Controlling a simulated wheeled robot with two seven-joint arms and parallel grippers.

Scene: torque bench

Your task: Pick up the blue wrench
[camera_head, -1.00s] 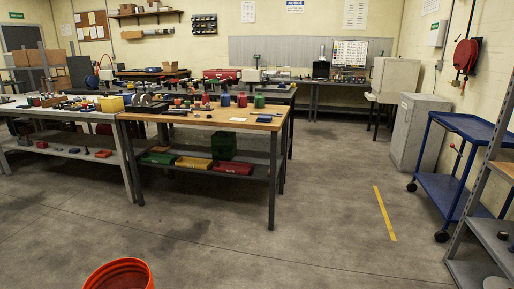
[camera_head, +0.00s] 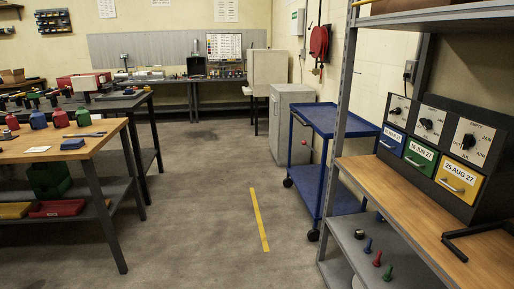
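No wrench can be told for certain. A small blue tool-like piece (camera_head: 367,246) stands on the lower grey shelf at the right, near a red piece (camera_head: 377,259) and a green piece (camera_head: 387,273); it is too small to tell its type. A blue block-like object (camera_head: 73,144) lies on the wooden bench at the left. Neither of my grippers is in view.
The wooden workbench (camera_head: 107,136) stands at left, with red, blue and green containers on top. At right, a wooden-topped rack (camera_head: 400,205) bears a dial cabinet with blue, green and yellow drawers (camera_head: 458,178). A blue cart (camera_head: 345,120) stands behind it. The middle floor is clear.

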